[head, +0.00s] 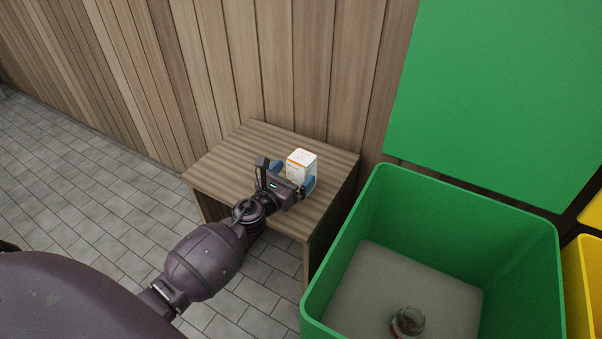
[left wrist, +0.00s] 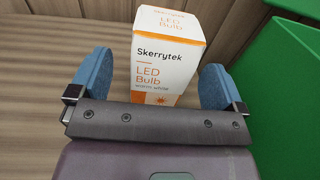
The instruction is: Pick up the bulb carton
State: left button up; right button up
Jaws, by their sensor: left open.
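The bulb carton (head: 301,165) is a small white and orange box standing upright on the wooden bench (head: 231,155). In the left wrist view the carton (left wrist: 165,55) reads "Skerrytek LED Bulb warm white". My left gripper (head: 294,175) is open, with its two blue fingers on either side of the carton. In the left wrist view the gripper (left wrist: 160,85) shows a gap between each finger and the carton; the wider gap is on the left. The carton's lowest part is hidden behind the gripper body. My right gripper is not in view.
A green bin (head: 545,255) with a raised green lid (head: 500,90) stands right of the bench. A jar (head: 408,321) with red in it lies inside. A yellow bin (head: 580,270) is at the far right. A plank wall (head: 270,60) rises behind the bench.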

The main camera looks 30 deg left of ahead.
aim_at(302, 165)
pick_arm(q)
jog(key=w, duration=0.2)
jog(key=shift+w+d+r, duration=0.2)
jog(key=shift+w+r, duration=0.1)
jog(key=shift+r, duration=0.1)
jog(key=shift+w+f, duration=0.15)
jog(key=shift+w, duration=0.5)
jog(key=c, duration=1)
